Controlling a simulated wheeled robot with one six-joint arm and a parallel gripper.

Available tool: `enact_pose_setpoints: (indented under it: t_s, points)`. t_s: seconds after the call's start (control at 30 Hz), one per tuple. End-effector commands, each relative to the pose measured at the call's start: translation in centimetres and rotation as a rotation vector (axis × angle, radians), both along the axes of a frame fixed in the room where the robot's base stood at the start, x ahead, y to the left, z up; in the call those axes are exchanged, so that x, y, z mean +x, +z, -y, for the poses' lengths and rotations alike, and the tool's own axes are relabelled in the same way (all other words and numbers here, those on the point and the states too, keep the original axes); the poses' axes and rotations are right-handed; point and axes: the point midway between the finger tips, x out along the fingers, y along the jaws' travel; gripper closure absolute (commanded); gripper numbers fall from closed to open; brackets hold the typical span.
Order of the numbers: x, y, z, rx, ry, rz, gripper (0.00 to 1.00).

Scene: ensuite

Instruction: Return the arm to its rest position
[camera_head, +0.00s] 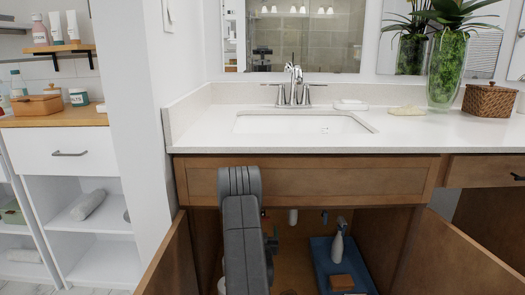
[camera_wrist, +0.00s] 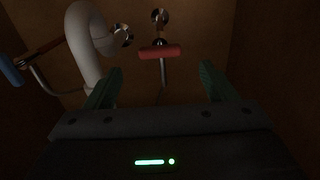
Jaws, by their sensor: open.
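My arm (camera_head: 243,225) reaches down in front of the sink cabinet and into its open lower space. My gripper (camera_wrist: 160,88) shows in the wrist view with its two green fingers well apart and nothing between them. Ahead of the fingers is a red-handled valve (camera_wrist: 160,52) on the cabinet's back wall. A pale curved drain pipe (camera_wrist: 86,40) is just beyond the left finger.
Open cabinet doors stand left (camera_head: 172,262) and right (camera_head: 450,262). A blue tray (camera_head: 322,262) inside holds a white bottle (camera_head: 337,246) and a brown block (camera_head: 341,282). A blue-ended handle (camera_wrist: 10,70) shows at far left in the wrist view.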

Motion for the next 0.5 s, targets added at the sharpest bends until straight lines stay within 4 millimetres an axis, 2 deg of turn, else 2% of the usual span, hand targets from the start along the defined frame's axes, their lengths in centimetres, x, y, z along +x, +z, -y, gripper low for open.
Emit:
enact_pose_setpoints:
  t_s: [0.1, 0.3, 0.5]
  points:
    - [2.4, -0.2, 0.0, 0.001, -0.001, 0.004, 0.22]
    - [5.4, -0.1, 0.1, 0.001, -0.001, 0.002, 0.22]
    - [6.6, 0.0, 0.1, -0.015, 0.0, -0.001, 0.22]
